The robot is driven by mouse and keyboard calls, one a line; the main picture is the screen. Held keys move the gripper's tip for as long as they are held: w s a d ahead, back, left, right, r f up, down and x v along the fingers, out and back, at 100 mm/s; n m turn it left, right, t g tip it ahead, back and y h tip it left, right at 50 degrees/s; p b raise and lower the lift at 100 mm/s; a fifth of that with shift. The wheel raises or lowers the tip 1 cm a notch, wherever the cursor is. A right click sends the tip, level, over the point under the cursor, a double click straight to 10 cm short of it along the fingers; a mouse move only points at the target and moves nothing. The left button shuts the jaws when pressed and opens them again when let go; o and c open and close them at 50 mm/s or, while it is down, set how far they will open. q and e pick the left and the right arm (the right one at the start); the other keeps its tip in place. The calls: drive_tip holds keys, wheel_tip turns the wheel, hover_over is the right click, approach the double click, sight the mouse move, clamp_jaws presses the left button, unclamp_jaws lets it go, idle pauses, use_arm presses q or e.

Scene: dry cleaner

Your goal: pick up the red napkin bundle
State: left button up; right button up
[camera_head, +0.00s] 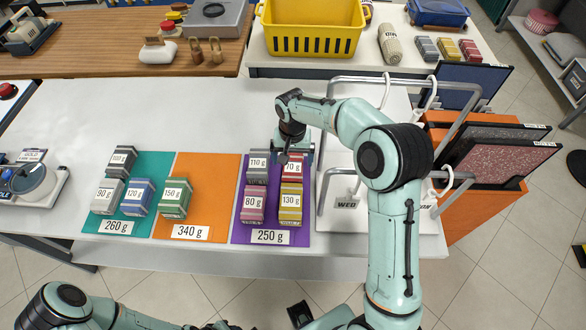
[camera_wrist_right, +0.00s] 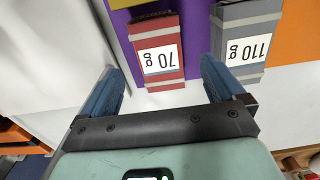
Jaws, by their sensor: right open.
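The red napkin bundle, labelled 70 g (camera_head: 292,172), sits on the purple mat (camera_head: 270,229) in the head view, behind the yellow 130 g bundle (camera_head: 290,208). It also shows in the right wrist view (camera_wrist_right: 155,32), with its label facing my gripper. My right gripper (camera_head: 297,160) is at the back of the mat, partly hidden by its own wrist.
The grey 110 g bundle (camera_head: 258,165) stands close beside the red one; the pink 80 g bundle (camera_head: 252,205) is in front of it. The orange mat (camera_head: 206,190) holds a green bundle (camera_head: 175,200). A grey metal rack (camera_head: 322,200) stands to the right.

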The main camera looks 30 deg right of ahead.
sight(293, 166)
wheel_tip(293, 166, down, 4)
drive_tip(key=shift+w+d+f, duration=0.15)
drive_tip(key=c, duration=1.2)
drive_tip(key=shift+o, duration=0.2)
